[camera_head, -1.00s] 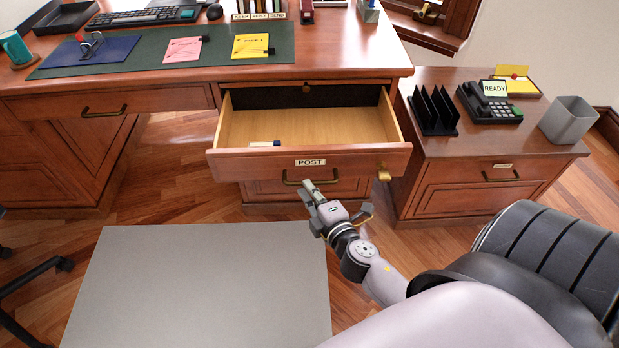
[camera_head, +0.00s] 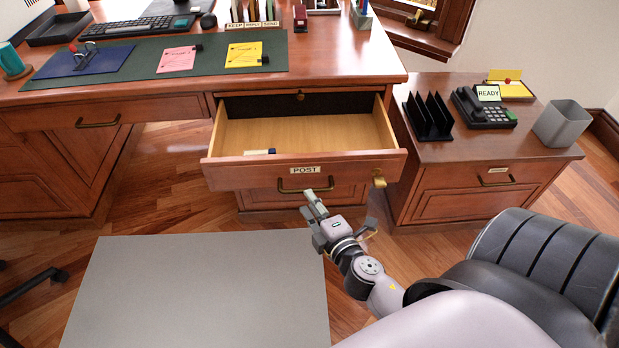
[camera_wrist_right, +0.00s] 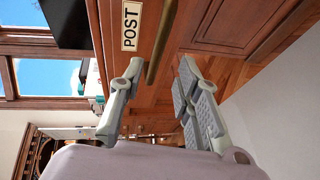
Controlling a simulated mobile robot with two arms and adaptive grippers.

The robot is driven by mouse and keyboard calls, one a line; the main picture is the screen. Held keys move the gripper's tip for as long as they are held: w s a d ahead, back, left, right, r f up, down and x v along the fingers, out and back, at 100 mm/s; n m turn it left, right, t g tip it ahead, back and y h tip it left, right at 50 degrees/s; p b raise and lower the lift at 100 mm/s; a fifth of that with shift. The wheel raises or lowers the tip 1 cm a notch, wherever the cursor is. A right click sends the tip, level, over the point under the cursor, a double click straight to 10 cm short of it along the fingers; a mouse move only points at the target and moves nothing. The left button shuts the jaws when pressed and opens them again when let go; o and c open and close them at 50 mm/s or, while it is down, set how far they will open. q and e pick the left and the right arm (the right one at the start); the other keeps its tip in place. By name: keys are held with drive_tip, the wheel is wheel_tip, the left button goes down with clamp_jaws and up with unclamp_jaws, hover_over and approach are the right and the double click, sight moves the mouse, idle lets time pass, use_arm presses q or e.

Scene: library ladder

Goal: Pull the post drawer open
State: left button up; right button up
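The post drawer (camera_head: 235,175) stands pulled out from the desk, its wooden inside showing. Its front bears a POST label (camera_head: 305,170) and a brass bar handle (camera_head: 303,190). My right gripper (camera_head: 315,213) is just in front of and below the handle. In the right wrist view its two fingers (camera_wrist_right: 160,85) are spread apart with nothing held between them. The handle (camera_wrist_right: 167,40) shows just beyond the fingertips, and the POST label (camera_wrist_right: 131,25) is beside it. My left gripper is not in view.
A small dark and cream item (camera_head: 262,152) lies in the drawer. A side cabinet (camera_head: 460,195) stands to the right, bearing a phone (camera_head: 485,108) and a grey bin (camera_head: 562,124). A grey panel (camera_head: 200,295) lies in front.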

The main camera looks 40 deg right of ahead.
drive_tip(key=v, duration=0.5)
drive_tip(key=shift+s, duration=0.3)
